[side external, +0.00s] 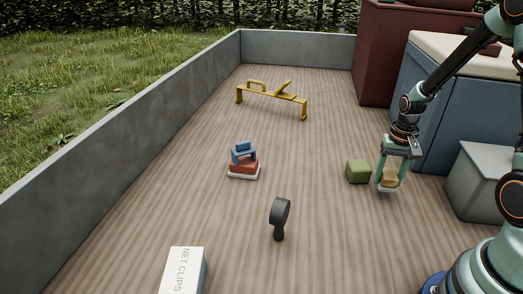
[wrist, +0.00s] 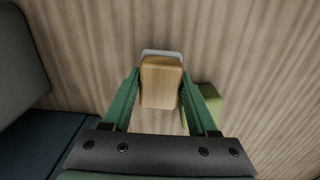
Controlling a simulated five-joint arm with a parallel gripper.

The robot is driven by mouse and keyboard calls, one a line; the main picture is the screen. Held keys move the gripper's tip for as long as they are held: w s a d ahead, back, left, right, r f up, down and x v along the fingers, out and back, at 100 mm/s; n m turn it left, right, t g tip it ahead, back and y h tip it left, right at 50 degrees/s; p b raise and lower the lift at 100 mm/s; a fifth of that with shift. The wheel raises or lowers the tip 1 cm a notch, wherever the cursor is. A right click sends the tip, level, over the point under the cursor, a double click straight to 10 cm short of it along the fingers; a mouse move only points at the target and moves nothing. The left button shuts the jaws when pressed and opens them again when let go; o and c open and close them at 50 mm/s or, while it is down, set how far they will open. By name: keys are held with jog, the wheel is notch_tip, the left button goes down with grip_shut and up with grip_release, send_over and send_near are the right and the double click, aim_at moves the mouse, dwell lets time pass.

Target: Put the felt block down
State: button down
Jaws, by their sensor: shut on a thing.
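The felt block (side external: 390,174) is a tan wooden block with a pale grey layer along its bottom. My gripper (side external: 389,182) is shut on it, with one green finger on each side. In the wrist view the felt block (wrist: 161,82) sits between the fingers of my gripper (wrist: 160,88), its pale grey layer showing past the far edge. It is low over the wooden deck (side external: 330,215); I cannot tell whether its underside touches the boards. A green cube (side external: 358,171) stands close to its left in the side view and shows partly behind the right finger in the wrist view (wrist: 208,100).
A grey box (side external: 478,185) and a blue chest (side external: 440,120) stand to the right. A stack of red and blue pieces (side external: 243,166), a black handled object (side external: 280,216), a yellow frame (side external: 270,95) and a NET CLIPS box (side external: 184,270) stand on the deck. Clear boards lie between them.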

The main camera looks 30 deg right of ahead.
aim_at(386, 185)
jog(key=shift+f, duration=1.5)
jog(key=shift+c, duration=0.9)
grip_release()
jog(key=shift+f, duration=0.1)
